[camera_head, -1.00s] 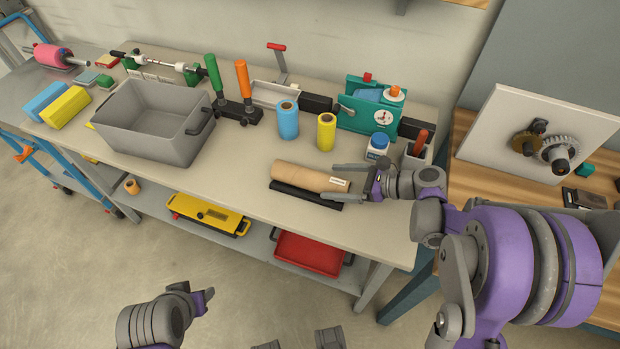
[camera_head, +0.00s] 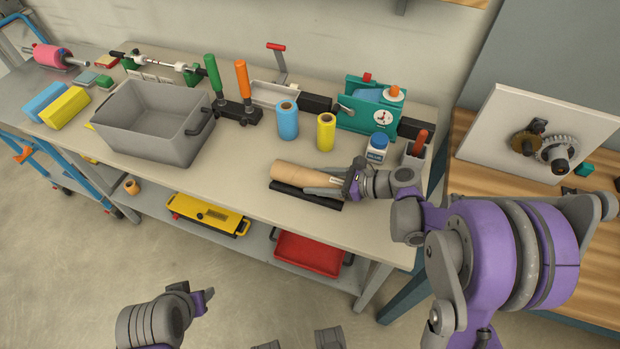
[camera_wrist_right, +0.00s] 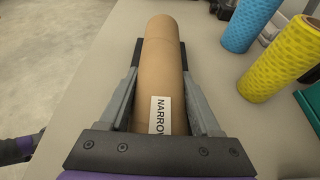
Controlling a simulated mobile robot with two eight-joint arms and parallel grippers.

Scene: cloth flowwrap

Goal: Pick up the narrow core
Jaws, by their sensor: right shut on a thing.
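In the right wrist view the tube (camera_wrist_right: 164,70) runs away from me between the fingers, with a white label reading "NARROW" partly hidden by the gripper. My right gripper (camera_head: 328,184) is shut on the tube's right end, one finger on each side. I cannot tell whether the tube is lifted at all. My left gripper (camera_head: 205,297) is low in front of the bench, away from it; its jaw state is unclear.
A blue roll (camera_head: 287,120) and a yellow roll (camera_head: 326,132) stand behind the tube. A blue-and-white jar (camera_head: 377,148) and a teal machine (camera_head: 368,105) are behind my right gripper. A grey bin (camera_head: 150,146) stands at the left. Bench top between bin and tube is clear.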

